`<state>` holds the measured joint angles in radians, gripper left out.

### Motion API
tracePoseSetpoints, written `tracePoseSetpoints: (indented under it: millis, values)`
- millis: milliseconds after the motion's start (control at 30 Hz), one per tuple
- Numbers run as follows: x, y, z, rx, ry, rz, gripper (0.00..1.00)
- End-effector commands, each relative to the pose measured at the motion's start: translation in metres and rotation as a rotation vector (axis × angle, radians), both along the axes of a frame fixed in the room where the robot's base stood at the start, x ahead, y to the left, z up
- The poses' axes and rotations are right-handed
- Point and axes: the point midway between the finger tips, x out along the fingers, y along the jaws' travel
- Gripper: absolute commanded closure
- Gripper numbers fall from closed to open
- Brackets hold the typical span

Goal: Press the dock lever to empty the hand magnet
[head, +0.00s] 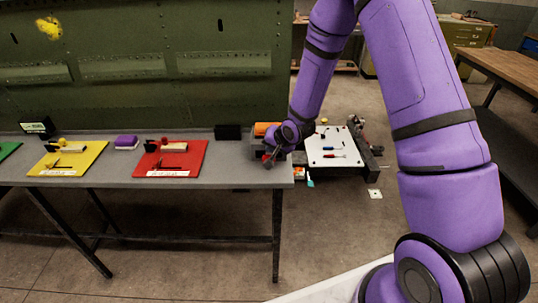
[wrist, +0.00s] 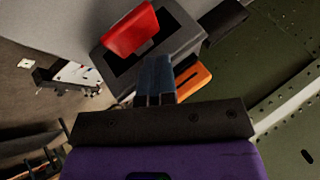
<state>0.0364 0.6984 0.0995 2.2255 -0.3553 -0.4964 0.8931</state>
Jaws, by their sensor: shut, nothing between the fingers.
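The dock is a grey box with a black recess (wrist: 182,32) in the wrist view. In the head view it stands at the right end of the bench, mostly behind my gripper (head: 270,161). A red paddle, which looks like the dock lever (wrist: 130,30), sticks up from the recess. An orange block with a dark slot, apparently the hand magnet (wrist: 196,80), sits beside the dock and also shows in the head view (head: 264,128). My gripper (wrist: 156,62) is shut and empty, its fingertips over the dock edge close to the lever. I cannot tell whether they touch it.
The grey bench (head: 225,176) holds a red tray (head: 195,150), a yellow tray (head: 90,160), a purple block (head: 127,142) and a black box (head: 228,132). The green fuselage panel (head: 150,95) rises behind. A white board with tools (head: 325,158) lies beyond the bench's right end.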

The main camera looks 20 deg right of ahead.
Motion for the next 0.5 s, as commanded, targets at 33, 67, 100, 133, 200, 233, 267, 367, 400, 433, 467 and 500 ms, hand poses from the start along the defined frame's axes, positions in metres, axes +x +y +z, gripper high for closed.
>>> tracePoseSetpoints:
  millis: [33, 67, 100, 133, 200, 233, 267, 367, 400, 433, 467, 500]
  values:
    - [-0.0010, 0.0008, -0.0017, 0.000, 0.004, 0.002, 1.00]
    - [-0.0010, 0.0009, -0.0020, 0.000, 0.004, 0.002, 1.00]
    - [-0.0011, 0.0010, -0.0025, 0.000, 0.004, 0.002, 1.00]
    - [-0.0011, 0.0011, -0.0028, 0.000, 0.004, 0.002, 1.00]
    - [-0.0014, 0.0013, -0.0038, 0.001, 0.005, 0.002, 1.00]
    - [-0.0014, 0.0014, -0.0041, 0.001, 0.005, 0.002, 1.00]
    - [-0.0015, 0.0014, -0.0045, 0.001, 0.005, 0.003, 1.00]
    - [-0.0017, 0.0015, -0.0059, 0.000, 0.006, 0.002, 1.00]
    - [-0.0016, 0.0014, -0.0062, 0.000, 0.006, 0.002, 1.00]
    - [-0.0016, 0.0014, -0.0064, 0.001, 0.005, 0.003, 1.00]
    - [-0.0015, 0.0012, -0.0064, 0.001, 0.005, 0.002, 1.00]
    - [-0.0015, 0.0013, -0.0067, 0.001, 0.005, 0.002, 1.00]
